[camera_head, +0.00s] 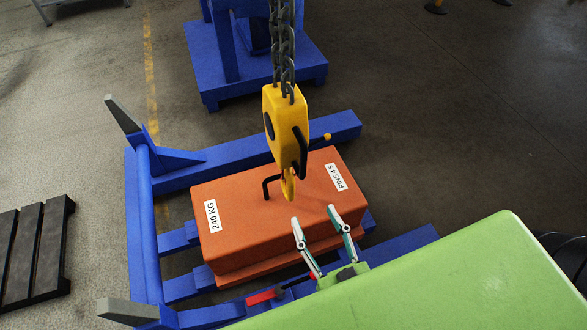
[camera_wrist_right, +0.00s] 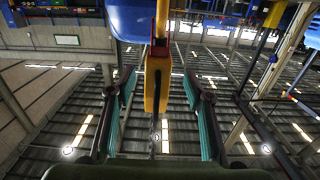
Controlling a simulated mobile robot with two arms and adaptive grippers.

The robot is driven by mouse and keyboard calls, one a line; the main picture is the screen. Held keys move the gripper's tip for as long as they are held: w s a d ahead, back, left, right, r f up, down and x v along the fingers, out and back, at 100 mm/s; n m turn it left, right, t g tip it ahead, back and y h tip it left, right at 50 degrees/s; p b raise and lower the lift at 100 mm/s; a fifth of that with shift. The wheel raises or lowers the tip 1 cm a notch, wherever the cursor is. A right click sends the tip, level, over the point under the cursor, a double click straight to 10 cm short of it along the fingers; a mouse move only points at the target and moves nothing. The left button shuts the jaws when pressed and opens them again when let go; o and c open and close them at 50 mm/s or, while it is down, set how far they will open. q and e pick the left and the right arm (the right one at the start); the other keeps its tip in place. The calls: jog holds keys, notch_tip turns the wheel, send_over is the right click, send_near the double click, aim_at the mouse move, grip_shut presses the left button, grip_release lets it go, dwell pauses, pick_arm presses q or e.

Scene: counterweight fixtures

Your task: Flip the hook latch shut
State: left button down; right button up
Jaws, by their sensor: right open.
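A yellow hook block (camera_head: 283,122) hangs on a dark chain above an orange counterweight (camera_head: 250,225). Its yellow hook (camera_head: 288,187) meets the black handle (camera_head: 267,187) on top of the weight; I cannot tell if the handle sits fully inside it. A dark bar (camera_head: 301,155) on the block's right side looks like the latch, angled out from the hook. My right gripper (camera_head: 314,214) is open and empty, below and right of the hook, apart from it. In the right wrist view, yellow hook parts (camera_wrist_right: 157,82) show between the open fingers (camera_wrist_right: 162,85). My left gripper is out of view.
A blue frame (camera_head: 145,225) surrounds the weight, with grey-tipped uprights at left. The chain (camera_head: 283,45) runs up out of view. Another blue stand (camera_head: 225,60) is behind, and a black slatted pallet (camera_head: 35,250) lies at left. Open floor is at the right.

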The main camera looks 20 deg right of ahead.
jog(key=w+p, duration=0.2)
jog(key=w, duration=1.1)
jog(key=shift+w+r, duration=0.15)
jog(key=shift+w, duration=0.2)
